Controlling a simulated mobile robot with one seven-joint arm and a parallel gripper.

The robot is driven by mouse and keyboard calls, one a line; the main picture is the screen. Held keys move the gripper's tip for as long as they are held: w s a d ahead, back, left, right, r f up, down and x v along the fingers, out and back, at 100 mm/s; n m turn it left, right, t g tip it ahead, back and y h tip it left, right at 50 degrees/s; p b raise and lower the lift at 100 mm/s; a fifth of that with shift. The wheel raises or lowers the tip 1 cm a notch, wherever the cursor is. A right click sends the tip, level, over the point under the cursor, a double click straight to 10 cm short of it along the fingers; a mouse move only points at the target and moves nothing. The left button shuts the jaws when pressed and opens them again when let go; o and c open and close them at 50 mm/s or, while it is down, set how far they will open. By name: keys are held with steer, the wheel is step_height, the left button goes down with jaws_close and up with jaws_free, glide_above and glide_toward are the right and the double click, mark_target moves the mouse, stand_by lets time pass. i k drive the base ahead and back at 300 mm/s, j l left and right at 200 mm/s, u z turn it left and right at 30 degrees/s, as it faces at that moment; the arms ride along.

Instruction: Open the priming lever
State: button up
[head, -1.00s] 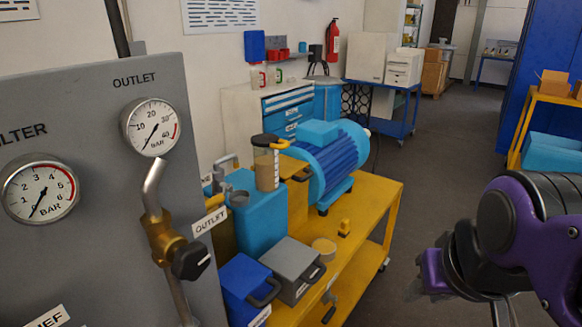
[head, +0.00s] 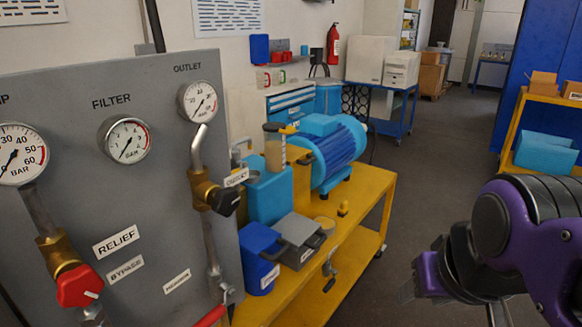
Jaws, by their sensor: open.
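A red handle (head: 211,316) shows at the bottom edge of the head view, beside a steel pipe on the grey panel. Only its upper end is in view, and I cannot tell its full angle. A small label (head: 177,281) sits on the panel left of it, too small to read surely. My gripper (head: 425,284) is at the right, purple and black, in the air in front of the yellow cart. It is open and holds nothing that I see. It is well to the right of the red handle and touches nothing visible.
The grey panel (head: 75,130) carries gauges, a red relief knob (head: 80,287) and a black outlet knob (head: 225,201). The yellow cart (head: 372,186) holds a blue motor (head: 335,150), a blue tank (head: 268,195) and boxes.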

mark_target(245, 165)
steer(key=k+u, duration=0.15)
steer(key=u, duration=0.9)
steer(key=i+l+u, duration=0.1)
steer(key=u, duration=0.35)
steer(key=l+u, duration=0.2)
steer(key=u, duration=0.25)
steer(key=i+l, duration=0.1)
steer(key=l, duration=0.45)
steer(key=i+l, duration=0.1)
steer(key=l, duration=1.05)
steer(key=l+u, duration=0.1)
steer(key=l, duration=1.1)
steer(key=j+z, duration=0.2)
steer(key=j, duration=0.35)
steer(key=k+j+z, duration=0.2)
steer(key=j, duration=0.35)
steer(key=i+l+u, duration=0.15)
steer(key=l, duration=0.2)
